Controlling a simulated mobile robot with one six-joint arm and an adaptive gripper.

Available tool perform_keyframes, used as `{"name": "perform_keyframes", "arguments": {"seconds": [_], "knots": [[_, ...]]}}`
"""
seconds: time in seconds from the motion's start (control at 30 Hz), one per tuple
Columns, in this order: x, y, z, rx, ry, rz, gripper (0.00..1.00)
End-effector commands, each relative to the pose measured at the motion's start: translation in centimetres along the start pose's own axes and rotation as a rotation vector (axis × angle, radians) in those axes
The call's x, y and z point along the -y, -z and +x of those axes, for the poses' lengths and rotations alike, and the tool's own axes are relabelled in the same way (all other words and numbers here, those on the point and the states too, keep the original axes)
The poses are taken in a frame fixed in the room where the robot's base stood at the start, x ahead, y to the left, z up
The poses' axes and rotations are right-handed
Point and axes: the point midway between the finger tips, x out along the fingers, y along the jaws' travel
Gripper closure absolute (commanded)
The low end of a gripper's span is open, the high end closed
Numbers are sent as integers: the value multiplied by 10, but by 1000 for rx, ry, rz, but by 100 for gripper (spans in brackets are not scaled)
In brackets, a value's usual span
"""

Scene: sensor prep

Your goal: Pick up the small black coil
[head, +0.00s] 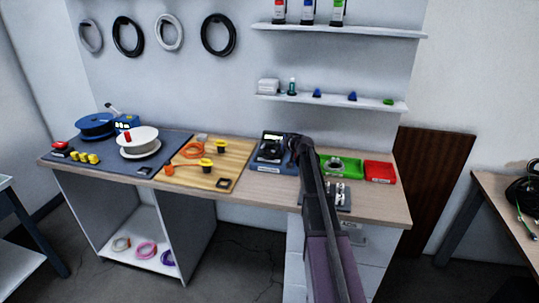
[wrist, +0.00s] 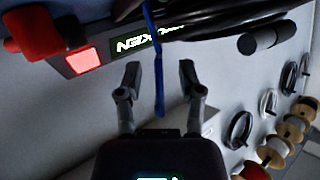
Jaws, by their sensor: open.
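Two black coils hang on the wall at the back left in the head view, one left (head: 127,36) and one right (head: 218,34), of similar size. I cannot tell which, if either, is the small black coil. A black coil also shows on the wall in the wrist view (wrist: 240,129). My gripper (wrist: 158,65) is open, its two dark fingers apart. A thin blue strip (wrist: 158,70) shows between the fingers; I cannot tell whether it touches them. In the head view my arm reaches over the right of the workbench, and its end is dark and hard to make out.
The workbench (head: 285,187) holds a dark device (head: 270,147), green bin (head: 340,166), red bin (head: 379,172), blue spool (head: 96,126) and white spool (head: 139,142). Two shelves hang above, the lower (head: 330,102) near my arm. A side table (head: 500,200) holds black cables (head: 524,190).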

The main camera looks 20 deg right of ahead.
Motion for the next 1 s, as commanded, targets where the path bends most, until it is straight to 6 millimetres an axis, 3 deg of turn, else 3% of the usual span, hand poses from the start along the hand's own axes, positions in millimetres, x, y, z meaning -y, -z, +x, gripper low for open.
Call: {"name": "perform_keyframes", "arguments": {"seconds": [0.47,0.5,0.63,0.67,1.0], "knots": [[0,0,-1,0,0,0,51],[0,0,-1,0,0,0,57],[0,0,-1,0,0,0,96],[0,0,-1,0,0,0,100],[0,0,-1,0,0,0,100]]}}
